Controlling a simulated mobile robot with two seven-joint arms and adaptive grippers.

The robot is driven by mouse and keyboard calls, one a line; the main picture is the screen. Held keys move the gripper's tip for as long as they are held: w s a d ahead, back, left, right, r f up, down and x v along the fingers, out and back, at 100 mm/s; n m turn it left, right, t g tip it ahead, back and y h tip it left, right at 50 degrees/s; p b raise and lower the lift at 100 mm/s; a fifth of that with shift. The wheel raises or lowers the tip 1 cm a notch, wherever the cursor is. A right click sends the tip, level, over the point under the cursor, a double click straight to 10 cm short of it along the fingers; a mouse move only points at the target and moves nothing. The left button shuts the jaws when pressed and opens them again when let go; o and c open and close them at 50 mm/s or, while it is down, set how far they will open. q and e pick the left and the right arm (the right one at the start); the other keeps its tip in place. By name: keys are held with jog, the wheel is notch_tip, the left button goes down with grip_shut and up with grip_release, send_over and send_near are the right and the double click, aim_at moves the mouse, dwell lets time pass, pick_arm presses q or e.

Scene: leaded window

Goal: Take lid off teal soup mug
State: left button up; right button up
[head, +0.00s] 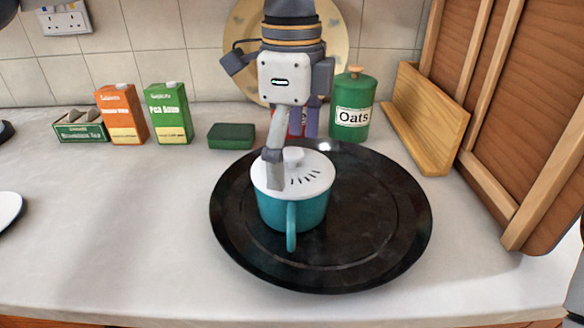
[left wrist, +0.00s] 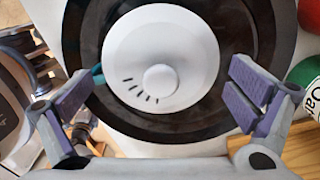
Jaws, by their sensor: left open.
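The teal soup mug (head: 306,212) stands upright on a round black tray, its handle toward the front. Its white lid (head: 318,174) sits on top, with a round knob (head: 293,156) in the middle and dark slots on one side. In the left wrist view, the lid (left wrist: 190,45) and its knob (left wrist: 161,79) lie between the spread fingers. My left gripper (head: 291,148) is open above the lid, one finger in front of the knob and the other behind it. The mug's body is mostly hidden in the wrist view. My right gripper is not recognisable in either view.
The black tray (head: 385,215) fills the middle of the counter. An oats canister (head: 351,108) stands close behind it, with wooden boards (head: 425,115) to the right. Cartons (head: 168,113) and a green box (head: 231,136) stand at the back left.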

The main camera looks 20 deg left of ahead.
pick_arm(q)
jog(key=c, duration=1.9)
jog(key=shift+f, duration=0.15)
jog(key=c, duration=0.4)
